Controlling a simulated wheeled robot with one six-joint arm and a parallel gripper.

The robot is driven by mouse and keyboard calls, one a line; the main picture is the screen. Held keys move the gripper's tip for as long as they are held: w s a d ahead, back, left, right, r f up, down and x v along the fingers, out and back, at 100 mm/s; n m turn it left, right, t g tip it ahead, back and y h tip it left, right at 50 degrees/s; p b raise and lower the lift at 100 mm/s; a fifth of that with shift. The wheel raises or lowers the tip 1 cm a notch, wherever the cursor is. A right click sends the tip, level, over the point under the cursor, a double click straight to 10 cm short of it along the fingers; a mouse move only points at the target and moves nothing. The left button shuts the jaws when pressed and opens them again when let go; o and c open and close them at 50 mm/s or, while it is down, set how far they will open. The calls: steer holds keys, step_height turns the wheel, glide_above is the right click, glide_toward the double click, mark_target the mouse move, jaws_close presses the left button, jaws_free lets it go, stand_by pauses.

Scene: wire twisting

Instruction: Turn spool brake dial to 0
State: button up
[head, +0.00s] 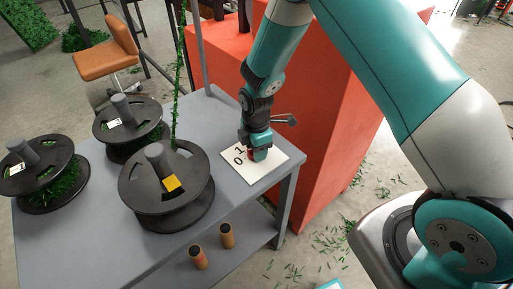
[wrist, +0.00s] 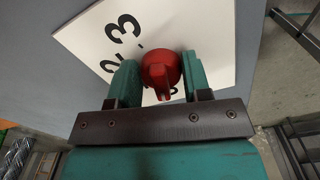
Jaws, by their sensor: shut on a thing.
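The spool brake dial (wrist: 161,72) is a red knob with a raised pointer ridge on a white plate (wrist: 209,33) with black numerals. In the wrist view the knob sits between the two teal fingers of my gripper (wrist: 158,80), which is shut on it. A 3 and part of a 2 show on the plate; other marks are hidden by the fingers. In the head view the white plate (head: 272,176) lies at the table's right corner, with 0 and 1 readable on its left side. My gripper (head: 257,153) points down over it and mostly hides the dial.
A large black spool (head: 140,190) with a yellow tag stands left of the plate, with green wire rising from it. Two more spools (head: 122,127) (head: 28,172) stand further left. The grey table (head: 95,235) ends just right of the plate. An orange-red cabinet (head: 325,120) stands behind.

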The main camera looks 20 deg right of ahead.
steer(key=shift+w, duration=0.1)
steer(key=o, duration=0.9)
steer(key=shift+c, duration=0.2)
steer(key=shift+r, duration=0.15)
step_height(320, 180, up, 17)
steer(key=shift+b, duration=0.3)
steer(key=shift+r, duration=0.1)
